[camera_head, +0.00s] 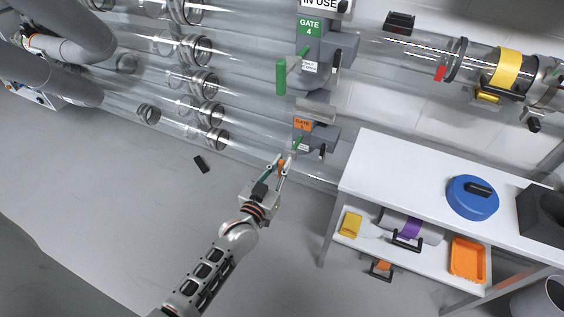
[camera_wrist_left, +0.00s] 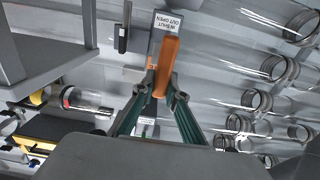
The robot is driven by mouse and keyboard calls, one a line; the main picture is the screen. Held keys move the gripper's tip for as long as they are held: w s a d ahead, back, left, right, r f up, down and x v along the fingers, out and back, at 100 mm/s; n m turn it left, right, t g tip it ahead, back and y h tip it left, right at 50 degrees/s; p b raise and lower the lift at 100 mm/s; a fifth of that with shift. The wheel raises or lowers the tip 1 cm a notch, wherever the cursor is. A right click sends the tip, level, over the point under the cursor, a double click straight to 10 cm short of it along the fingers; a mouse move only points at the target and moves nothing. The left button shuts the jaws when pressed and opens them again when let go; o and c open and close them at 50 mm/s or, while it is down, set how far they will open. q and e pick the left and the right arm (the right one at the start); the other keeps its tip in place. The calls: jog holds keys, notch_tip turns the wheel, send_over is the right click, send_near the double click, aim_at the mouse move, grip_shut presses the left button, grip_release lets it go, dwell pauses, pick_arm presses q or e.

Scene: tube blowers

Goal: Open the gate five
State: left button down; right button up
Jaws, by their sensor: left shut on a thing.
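Gate five is the grey box (camera_head: 325,136) with an orange label (camera_head: 303,125) on the lowest clear tube, in the head view. Its orange handle (camera_head: 281,163) sticks out below the box towards me. In the left wrist view the orange handle (camera_wrist_left: 167,62) runs down between my fingers from a grey block with a white "IN SHUT, OUT OPEN" label (camera_wrist_left: 168,24). My left gripper (camera_head: 283,169) is shut on the handle; in the wrist view the fingertips (camera_wrist_left: 160,86) press on both its sides. My right gripper is not in view.
Gate 4 (camera_head: 310,27), with a green label and green handle (camera_head: 281,77), sits above. A white table (camera_head: 390,165) stands close on the right, with a blue round lid (camera_head: 472,197) on top and an orange tray (camera_head: 467,258) on its shelf. The floor left of my arm is mostly clear.

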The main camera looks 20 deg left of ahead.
pick_arm(q)
jog(key=c, duration=2.1)
grip_release()
jog(key=shift+c, duration=0.2)
jog(key=shift+o, duration=0.8)
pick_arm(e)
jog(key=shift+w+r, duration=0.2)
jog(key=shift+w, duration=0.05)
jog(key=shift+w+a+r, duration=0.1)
pick_arm(q)
jog(key=shift+s+f, duration=0.15)
jog(key=shift+s, duration=0.35)
jog(key=s, duration=1.1)
jog(key=shift+a, duration=0.2)
